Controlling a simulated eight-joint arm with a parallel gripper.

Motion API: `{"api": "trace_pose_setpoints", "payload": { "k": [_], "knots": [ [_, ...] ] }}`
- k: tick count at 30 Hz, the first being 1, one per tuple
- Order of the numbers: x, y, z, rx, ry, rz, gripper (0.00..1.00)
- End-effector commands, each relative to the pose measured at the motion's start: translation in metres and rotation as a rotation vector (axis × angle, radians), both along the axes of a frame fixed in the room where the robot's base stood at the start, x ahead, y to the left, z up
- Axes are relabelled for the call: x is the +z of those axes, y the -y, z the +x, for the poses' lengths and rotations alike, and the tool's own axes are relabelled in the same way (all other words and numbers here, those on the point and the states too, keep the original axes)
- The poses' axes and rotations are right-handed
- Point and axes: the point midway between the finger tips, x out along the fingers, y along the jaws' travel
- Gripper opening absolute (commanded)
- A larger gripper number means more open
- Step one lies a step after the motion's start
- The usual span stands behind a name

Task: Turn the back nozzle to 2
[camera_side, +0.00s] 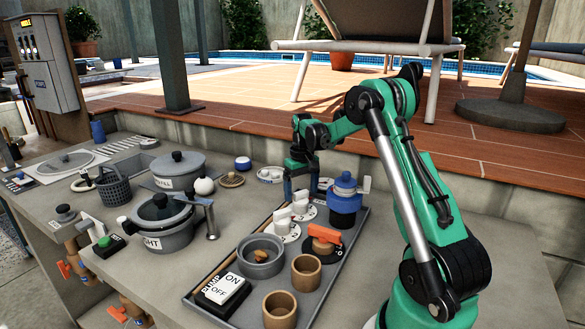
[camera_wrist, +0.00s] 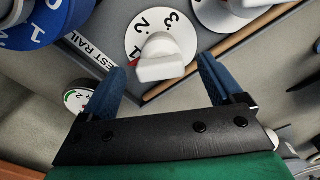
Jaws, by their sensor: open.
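I cannot tell exactly which number the knob points at. In the side view, white nozzles (camera_side: 283,222) stand in a row on the grey tray (camera_side: 222,268), the rearmost partly behind my gripper (camera_side: 301,187). In the wrist view my gripper (camera_wrist: 160,88) is open, its blue fingers apart on either side of the knob's near end. Nothing is held.
A blue canister (camera_side: 343,200) stands right beside the nozzles. An orange-handled valve (camera_side: 323,236), wooden cups (camera_side: 305,272) and an ON/OFF switch (camera_side: 223,293) share the tray. Grey pots (camera_side: 178,172) stand to the left. A second dial (camera_wrist: 228,14) shows in the wrist view.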

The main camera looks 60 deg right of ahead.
Motion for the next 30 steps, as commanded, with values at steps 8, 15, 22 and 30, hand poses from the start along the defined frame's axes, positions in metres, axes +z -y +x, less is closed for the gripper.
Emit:
{"api": "trace_pose_setpoints", "payload": {
  "k": [8,15,22,30],
  "knots": [
    [-0.0025,-0.0003,0.0001,0.0,0.001,-0.001,0.87],
    [-0.0023,-0.0003,0.0001,0.0,0.001,-0.001,0.19],
    [-0.0022,-0.0003,0.0002,-0.007,0.001,-0.001,0.02],
    [-0.0022,-0.0002,0.0005,-0.105,0.001,-0.001,0.03]
  ]
}}
